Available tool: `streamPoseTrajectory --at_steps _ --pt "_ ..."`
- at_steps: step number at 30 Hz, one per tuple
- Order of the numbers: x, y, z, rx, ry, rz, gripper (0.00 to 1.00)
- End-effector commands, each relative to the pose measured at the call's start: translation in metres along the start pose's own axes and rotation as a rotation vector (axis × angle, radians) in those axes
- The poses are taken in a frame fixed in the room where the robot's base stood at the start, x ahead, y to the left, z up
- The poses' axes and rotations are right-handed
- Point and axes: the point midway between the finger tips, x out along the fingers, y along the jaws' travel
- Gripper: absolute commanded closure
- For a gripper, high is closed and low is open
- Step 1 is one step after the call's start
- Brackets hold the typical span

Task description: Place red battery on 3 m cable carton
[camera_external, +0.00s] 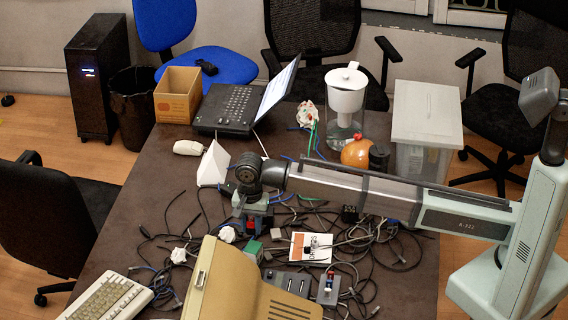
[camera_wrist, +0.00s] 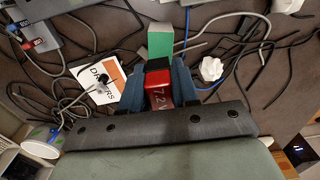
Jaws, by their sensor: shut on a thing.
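The red battery (camera_wrist: 159,94), marked 7.2 V and with a black end, is between the two blue-grey fingers of my gripper (camera_wrist: 160,72) in the wrist view. My gripper is shut on it. In the external view my gripper (camera_external: 250,222) points down over the cable clutter near the middle of the table; the battery is mostly hidden there by the fingers. An open brown cardboard carton (camera_external: 173,108) stands at the table's back left, well apart from my gripper. Its printing is too small to read, so I cannot confirm it is the 3 m cable carton.
A green block (camera_wrist: 160,40) lies just beyond the fingertips. A white and orange drivers sleeve (camera_external: 311,248) and tangled cables lie around. A black laptop (camera_external: 228,108), white paper wedge (camera_external: 213,165), water jug (camera_external: 346,100) and beige monitor (camera_external: 235,285) stand nearby. The table's left strip is fairly clear.

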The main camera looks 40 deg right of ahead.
Motion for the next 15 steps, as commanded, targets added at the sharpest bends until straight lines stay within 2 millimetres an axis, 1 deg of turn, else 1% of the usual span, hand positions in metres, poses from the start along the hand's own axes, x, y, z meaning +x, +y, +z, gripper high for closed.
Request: streamPoseTrajectory --at_steps 1,3,8,15 --pt "0.009 0.001 0.000 0.000 0.000 0.003 1.00" --pt "0.017 0.001 0.000 0.000 0.000 0.001 1.00" --pt "0.027 0.000 0.000 -0.001 0.000 0.001 1.00" --pt "0.055 0.001 0.000 -0.001 0.000 0.001 1.00"
